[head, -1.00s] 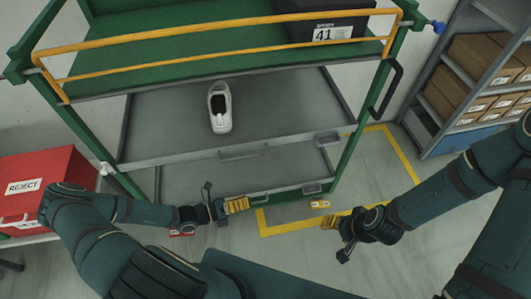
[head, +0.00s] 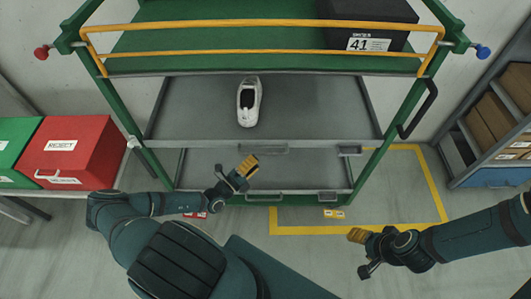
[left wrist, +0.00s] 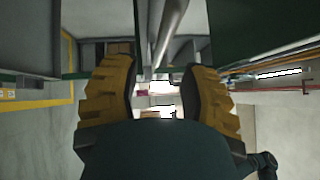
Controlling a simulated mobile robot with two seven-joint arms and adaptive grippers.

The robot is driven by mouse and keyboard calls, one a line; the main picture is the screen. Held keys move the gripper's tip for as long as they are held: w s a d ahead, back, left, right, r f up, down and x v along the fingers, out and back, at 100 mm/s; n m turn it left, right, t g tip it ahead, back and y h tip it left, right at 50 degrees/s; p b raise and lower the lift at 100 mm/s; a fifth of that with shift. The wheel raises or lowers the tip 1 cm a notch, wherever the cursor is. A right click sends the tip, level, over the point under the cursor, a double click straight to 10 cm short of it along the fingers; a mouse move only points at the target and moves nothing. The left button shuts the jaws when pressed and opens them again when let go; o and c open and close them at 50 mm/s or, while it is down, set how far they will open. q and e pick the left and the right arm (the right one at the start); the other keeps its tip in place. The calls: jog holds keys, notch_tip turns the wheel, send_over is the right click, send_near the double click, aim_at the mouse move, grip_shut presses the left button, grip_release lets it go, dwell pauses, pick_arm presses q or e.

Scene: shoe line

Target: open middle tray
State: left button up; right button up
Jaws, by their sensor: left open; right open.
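The green cart's middle tray (head: 200,115) is grey and holds a white shoe (head: 249,102). A bar handle (head: 262,152) runs along its front edge. The tray looks pushed in. My left gripper (head: 249,166) has yellow fingers, is open, and is just below and a little left of that handle. In the left wrist view, a grey bar (left wrist: 170,35) lies ahead, between the open fingers (left wrist: 160,92); I cannot tell whether they touch it.
A lower tray (head: 205,170) with its own handle (head: 267,197) sits below. A black box marked 41 (head: 367,25) stands on the green top shelf. A red REJECT box (head: 75,150) is at left. A shelf rack of cartons (head: 500,105) is at right. Yellow-lined floor (head: 400,190) is clear.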

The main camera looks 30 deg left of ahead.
aim_at(265, 152)
pick_arm(q)
jog(key=x, duration=0.6)
grip_shut()
